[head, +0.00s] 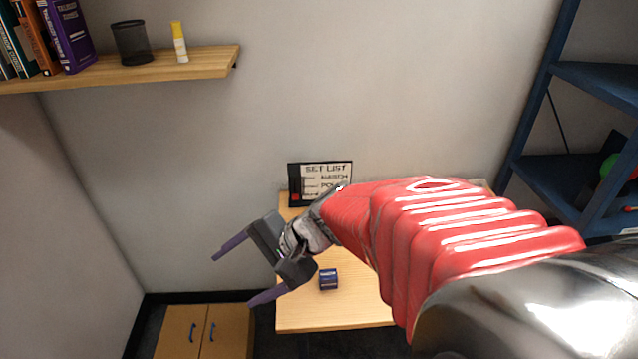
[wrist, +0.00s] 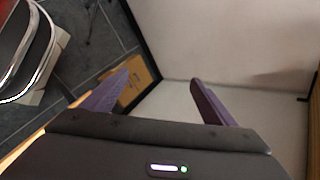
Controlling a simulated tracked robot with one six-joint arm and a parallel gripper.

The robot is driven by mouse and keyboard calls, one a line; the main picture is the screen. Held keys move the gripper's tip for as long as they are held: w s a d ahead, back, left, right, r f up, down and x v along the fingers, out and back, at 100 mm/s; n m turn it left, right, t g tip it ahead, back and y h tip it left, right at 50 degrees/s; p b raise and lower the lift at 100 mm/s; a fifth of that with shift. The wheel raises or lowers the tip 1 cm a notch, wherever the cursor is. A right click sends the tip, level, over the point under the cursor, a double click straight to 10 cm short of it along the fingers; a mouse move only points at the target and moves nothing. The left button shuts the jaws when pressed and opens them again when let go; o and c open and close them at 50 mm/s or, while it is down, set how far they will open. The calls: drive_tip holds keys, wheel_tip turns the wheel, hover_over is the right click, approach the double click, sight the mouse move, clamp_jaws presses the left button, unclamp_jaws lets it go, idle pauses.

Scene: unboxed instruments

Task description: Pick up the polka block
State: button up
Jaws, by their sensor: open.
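A small dark blue block (head: 328,279) with a pale marking on it sits on the wooden table (head: 300,318) in the head view. The marking is too small to read, so I cannot tell whether it is the polka block. My gripper (head: 231,281) is open and empty, with its purple fingers pointing left, away from the block. The block shows just right of the gripper's body in the picture. The wrist view shows my two fingers (wrist: 160,78) spread apart, with floor and wall beyond them and no block in sight.
A "SET LIST" board (head: 325,180) stands at the table's back, partly behind my red arm. My arm hides much of the table's right side. A low wooden cabinet (head: 230,330) is at left, a wall shelf (head: 180,70) above, blue shelving (head: 570,160) at right.

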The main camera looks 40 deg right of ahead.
drive_tip(key=w+d+f+m+t+h, duration=0.2)
drive_tip(key=w+d+m+t, duration=0.1)
drive_tip(key=d+m, duration=0.4)
drive_tip(key=w+d+f+m+t+h, duration=0.1)
drive_tip(key=w+d+f+m+t, duration=0.1)
drive_tip(key=d+m, duration=0.5)
drive_tip(key=w+d+f+m+t+h, duration=0.2)
drive_tip(key=w+d+m+t, duration=0.1)
drive_tip(key=d, duration=0.7)
drive_tip(key=s+d+f+m+g+h, duration=0.1)
drive_tip(key=s+d+f+m+h, duration=0.2)
drive_tip(key=d, duration=0.4)
drive_tip(key=s+d+f+m+g+h, duration=0.1)
drive_tip(key=s+d+f+m+h, duration=0.2)
drive_tip(key=d, duration=0.4)
drive_tip(key=s+d+f+m+h, duration=0.3)
drive_tip(key=s+d+f+m, duration=0.2)
drive_tip(key=s+d+m, duration=0.1)
drive_tip(key=shift+d+f+m+g, duration=0.25)
drive_tip(key=shift+d+m+g, duration=0.15)
drive_tip(key=shift+d, duration=0.1)
drive_tip(key=shift+w+d+f, duration=0.15)
drive_tip(key=shift+w+d, duration=0.05)
drive_tip(key=shift+w, duration=0.3)
drive_tip(key=x, duration=0.7)
drive_tip(key=shift+w+d, duration=0.15)
drive_tip(key=shift+d, duration=0.1)
